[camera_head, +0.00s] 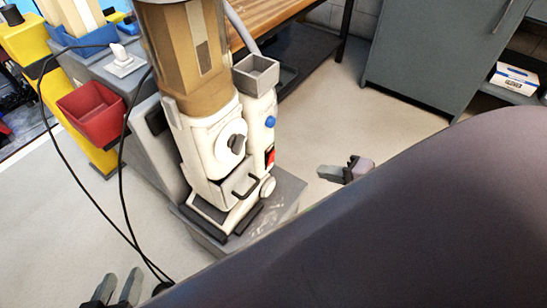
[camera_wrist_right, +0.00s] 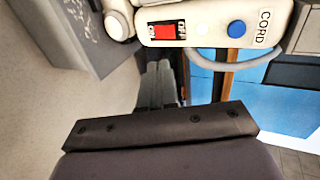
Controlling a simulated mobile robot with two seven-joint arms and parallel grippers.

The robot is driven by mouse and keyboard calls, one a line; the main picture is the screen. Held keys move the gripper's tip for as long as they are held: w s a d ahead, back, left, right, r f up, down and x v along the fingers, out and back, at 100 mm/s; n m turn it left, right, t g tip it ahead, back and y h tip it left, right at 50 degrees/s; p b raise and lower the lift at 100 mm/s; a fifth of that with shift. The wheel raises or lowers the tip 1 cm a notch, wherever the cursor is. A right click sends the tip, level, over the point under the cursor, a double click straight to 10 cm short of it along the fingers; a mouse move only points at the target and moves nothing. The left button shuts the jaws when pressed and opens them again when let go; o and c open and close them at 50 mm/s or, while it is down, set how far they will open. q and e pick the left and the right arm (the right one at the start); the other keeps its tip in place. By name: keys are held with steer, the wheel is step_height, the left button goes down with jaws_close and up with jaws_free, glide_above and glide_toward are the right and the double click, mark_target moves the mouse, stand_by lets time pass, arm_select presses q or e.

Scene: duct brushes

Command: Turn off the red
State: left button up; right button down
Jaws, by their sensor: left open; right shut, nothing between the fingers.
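A red switch (camera_head: 270,158) sits on the side of a white and tan machine (camera_head: 205,120), below a blue button (camera_head: 270,122). In the right wrist view the red switch (camera_wrist_right: 163,32) is near the top, on a white panel with the blue button (camera_wrist_right: 236,28) and the word CORD. My right gripper (camera_head: 330,172) is shut and empty, to the right of the machine and apart from it. In the right wrist view its fingers (camera_wrist_right: 158,68) point up toward the panel, just below the red switch. My left gripper (camera_head: 118,285) is open and empty at the bottom left, above the floor.
The machine stands on a grey base (camera_head: 285,190). Black cables hang at the left, near a red bin (camera_head: 91,113) and a yellow cart (camera_head: 28,42). A wooden bench (camera_head: 270,20) and a grey cabinet (camera_head: 430,60) stand behind. The floor between machine and cabinet is clear.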

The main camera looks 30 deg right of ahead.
stand_by(0.4)
steer(key=b, duration=0.3)
glide_toward(272, 155)
step_height(272, 155, down, 4)
steer(key=w, duration=0.2)
steer(key=shift+w+a+r, duration=0.15)
steer(key=shift+w+a, duration=0.2)
steer(key=shift+w, duration=0.2)
steer(key=shift+w+a+r, duration=0.2)
steer(key=shift+w+a, duration=0.2)
steer(key=shift+w, duration=0.15)
arm_select(q)
steer(key=shift+w+d+f+h, duration=0.1)
steer(key=shift+w+d+h, duration=0.1)
steer(key=shift+d+h, duration=0.3)
steer(key=shift+w+d+f+h, duration=0.1)
steer(key=shift+w+d+h, duration=0.15)
steer(key=shift+d, duration=0.45)
arm_select(e)
steer(key=shift+w+a+r, duration=0.1)
steer(key=shift+w+a, duration=0.15)
steer(key=shift+w, duration=0.4)
